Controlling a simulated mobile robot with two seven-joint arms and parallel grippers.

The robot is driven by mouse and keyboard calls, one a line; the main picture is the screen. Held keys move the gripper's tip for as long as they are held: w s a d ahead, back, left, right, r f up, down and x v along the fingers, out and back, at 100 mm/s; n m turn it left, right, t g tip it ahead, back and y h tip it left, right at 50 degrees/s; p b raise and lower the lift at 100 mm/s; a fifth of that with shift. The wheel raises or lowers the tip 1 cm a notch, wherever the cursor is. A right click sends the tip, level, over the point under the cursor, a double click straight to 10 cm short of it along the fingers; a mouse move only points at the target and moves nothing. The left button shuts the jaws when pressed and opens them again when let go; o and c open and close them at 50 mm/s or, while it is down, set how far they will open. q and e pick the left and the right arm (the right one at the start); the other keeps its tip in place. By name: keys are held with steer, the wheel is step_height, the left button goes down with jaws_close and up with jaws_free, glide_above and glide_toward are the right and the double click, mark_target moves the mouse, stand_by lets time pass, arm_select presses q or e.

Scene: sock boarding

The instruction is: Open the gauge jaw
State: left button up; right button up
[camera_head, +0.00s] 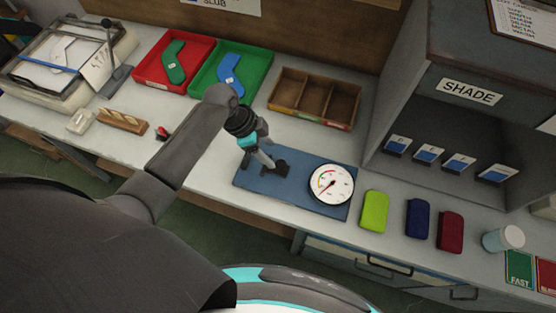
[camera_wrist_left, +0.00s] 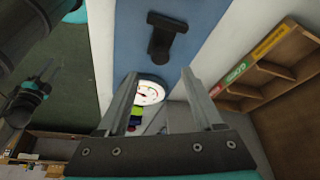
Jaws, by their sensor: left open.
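The gauge has a round white dial (camera_head: 331,184) with a red needle. It sits on the right part of a blue base (camera_head: 306,198). A black gauge jaw piece (camera_head: 282,168) stands on the same base, left of the dial. My left gripper (camera_head: 267,163) is open and close beside the black piece; I cannot tell if they touch. In the left wrist view the black piece (camera_wrist_left: 166,32) lies beyond the open fingers (camera_wrist_left: 158,104), with the dial (camera_wrist_left: 148,93) partly hidden between them. A dark arm part with a teal band, likely my right gripper (camera_wrist_left: 44,72), shows small at left.
A divided wooden box (camera_head: 314,98), a green tray (camera_head: 232,74) and a red tray (camera_head: 174,61) stand behind. Lime (camera_head: 374,211), navy (camera_head: 417,218) and dark red (camera_head: 450,232) pieces and a jar (camera_head: 503,239) stand right of the gauge. A shade cabinet (camera_head: 455,130) rises behind them.

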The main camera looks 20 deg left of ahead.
mark_target(280, 163)
arm_select(q)
steer(key=b+x, duration=0.1)
steer(key=x, duration=0.6)
jaws_close()
stand_by(0.6)
stand_by(0.8)
